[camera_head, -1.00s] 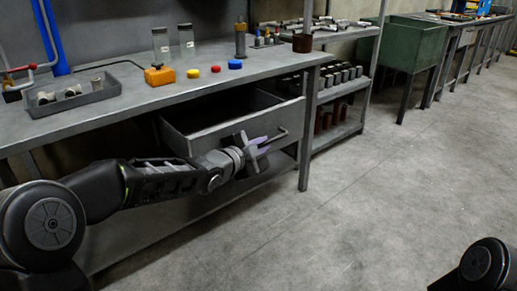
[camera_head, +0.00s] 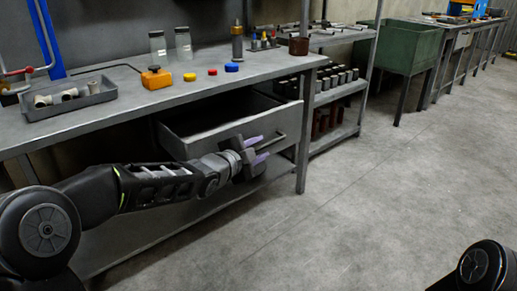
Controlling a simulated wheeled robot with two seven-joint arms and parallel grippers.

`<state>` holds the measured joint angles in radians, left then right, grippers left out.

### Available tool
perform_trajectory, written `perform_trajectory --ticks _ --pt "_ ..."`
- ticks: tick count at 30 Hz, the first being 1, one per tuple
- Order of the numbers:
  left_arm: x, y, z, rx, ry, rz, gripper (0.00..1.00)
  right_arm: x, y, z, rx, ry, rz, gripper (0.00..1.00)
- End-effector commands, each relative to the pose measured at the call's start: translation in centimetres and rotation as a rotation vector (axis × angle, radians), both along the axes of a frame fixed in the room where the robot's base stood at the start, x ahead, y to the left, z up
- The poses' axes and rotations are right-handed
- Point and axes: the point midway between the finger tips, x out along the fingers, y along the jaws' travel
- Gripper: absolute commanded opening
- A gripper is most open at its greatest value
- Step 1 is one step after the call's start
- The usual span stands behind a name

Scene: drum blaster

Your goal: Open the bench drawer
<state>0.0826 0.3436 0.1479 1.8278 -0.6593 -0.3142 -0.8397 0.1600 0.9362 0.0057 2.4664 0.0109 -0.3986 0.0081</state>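The bench drawer (camera_head: 200,146) is pulled out from under the bench top, and its empty-looking inside shows. Its bar handle (camera_head: 276,139) is on the front panel, toward the right. My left gripper (camera_head: 257,150) is at the handle, with its two purple-tipped fingers apart, one higher and one lower. The fingers look open around or just beside the handle bar; contact cannot be told. My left gripper hides the left part of the handle. My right gripper is not in view; only a piece of my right arm shows at the bottom right.
On the bench top (camera_head: 130,108) are a grey tray (camera_head: 70,97) of cylindrical parts, an orange box (camera_head: 156,78), coloured caps and two glass jars. A shelf rack (camera_head: 340,92) stands right of the drawer, a green bin (camera_head: 410,48) beyond it. The floor in front is clear.

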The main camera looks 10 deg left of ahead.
Motion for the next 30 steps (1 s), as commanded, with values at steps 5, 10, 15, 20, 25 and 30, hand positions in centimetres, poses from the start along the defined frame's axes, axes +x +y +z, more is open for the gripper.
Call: perform_trajectory --ticks 5,10,15,20,25,30 --pt "-1.7 0.8 0.6 0.001 0.0 0.003 0.33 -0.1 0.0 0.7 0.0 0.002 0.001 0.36" --pt "-4.3 1.8 1.3 0.001 0.0 0.003 0.33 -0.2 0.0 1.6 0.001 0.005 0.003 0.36" --pt "-6.3 2.6 1.6 0.001 0.001 0.002 0.33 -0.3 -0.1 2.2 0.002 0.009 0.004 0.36" --pt "-7.0 2.7 1.6 -0.001 0.001 0.001 0.33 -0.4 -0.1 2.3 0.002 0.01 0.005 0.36" --pt "-6.9 2.7 1.6 -0.001 0.001 0.001 0.33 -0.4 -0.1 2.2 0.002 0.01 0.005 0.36" --pt "-6.9 2.7 1.6 -0.001 0.001 0.001 0.33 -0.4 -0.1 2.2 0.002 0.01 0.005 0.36"
